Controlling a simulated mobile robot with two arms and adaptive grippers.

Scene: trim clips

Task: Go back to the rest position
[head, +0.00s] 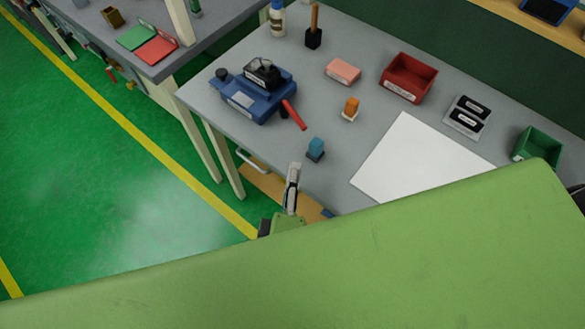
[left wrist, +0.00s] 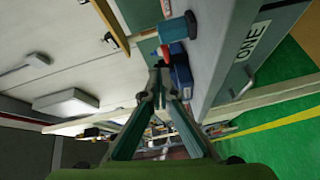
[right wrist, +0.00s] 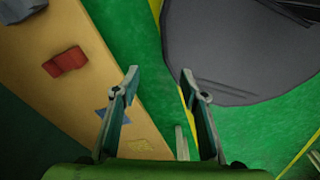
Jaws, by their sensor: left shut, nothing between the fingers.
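My left gripper (head: 293,172) is at the front edge of the grey bench (head: 225,62), below a small teal block on a dark base (head: 316,148). In the left wrist view (left wrist: 163,74) its fingers come together with nothing between them. The teal block also shows there (left wrist: 178,28), beyond and to the right of the fingertips. My right gripper (right wrist: 158,82) shows only in the right wrist view. Its fingers are apart and empty, above the green floor and a tan board (right wrist: 95,65). My green arm hides the front right of the bench in the head view.
On the bench are a blue fixture (head: 250,104) with a red handle, an orange block (head: 351,106), a red bin (head: 408,77), a white sheet (head: 415,160) and a green bin (head: 537,145). Open green floor (head: 100,190) lies left. A dark grey rounded shape (right wrist: 245,45) is beside my right gripper.

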